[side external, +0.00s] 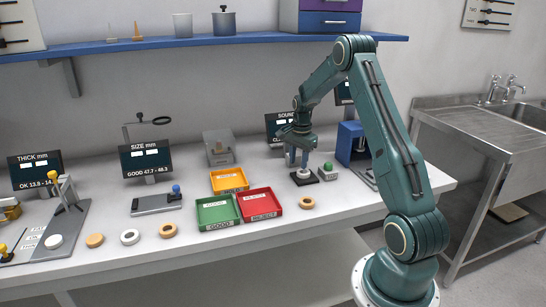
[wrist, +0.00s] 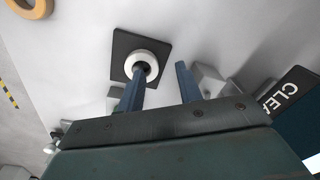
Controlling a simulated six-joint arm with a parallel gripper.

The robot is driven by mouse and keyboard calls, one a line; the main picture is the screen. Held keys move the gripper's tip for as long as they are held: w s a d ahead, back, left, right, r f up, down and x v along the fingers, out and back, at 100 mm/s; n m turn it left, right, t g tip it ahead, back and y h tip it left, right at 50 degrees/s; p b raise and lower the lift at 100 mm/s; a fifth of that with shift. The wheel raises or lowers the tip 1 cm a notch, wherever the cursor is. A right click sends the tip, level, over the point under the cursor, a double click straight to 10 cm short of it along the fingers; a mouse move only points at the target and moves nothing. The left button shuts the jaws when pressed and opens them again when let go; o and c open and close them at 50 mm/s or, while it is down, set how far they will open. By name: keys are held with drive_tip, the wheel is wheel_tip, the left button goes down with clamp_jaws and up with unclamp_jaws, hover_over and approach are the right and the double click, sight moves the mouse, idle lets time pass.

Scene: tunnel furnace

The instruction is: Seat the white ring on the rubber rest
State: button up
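A white ring (wrist: 162,57) lies on the black square rubber rest (wrist: 120,43) in the wrist view. In the side view the ring (side external: 303,173) and the dark rest (side external: 310,181) sit below my gripper (side external: 298,162). My gripper (wrist: 160,67) has its two blue fingers apart. In the wrist view the left fingertip overlaps the ring's hole, and the right fingertip is to the right of the ring. I cannot tell whether the left fingertip is inside the hole or above it. The ring looks flat, and the finger hides part of its near edge.
A small box with a green button (side external: 328,170) stands right of the rest. A blue device (side external: 351,141) and a dark sound display (side external: 279,126) are close by. Red (side external: 260,205), green (side external: 217,211) and yellow (side external: 229,181) trays lie left. Several other rings lie along the front.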

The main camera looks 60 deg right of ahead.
drive_tip(key=s+f, duration=0.1)
drive_tip(key=f, duration=0.2)
drive_tip(key=shift+s+a, duration=0.2)
drive_tip(key=shift+s, duration=0.2)
wheel_tip(320, 180, up, 11)
drive_tip(key=w, duration=0.1)
drive_tip(key=shift+w, duration=0.2)
idle(0.3)
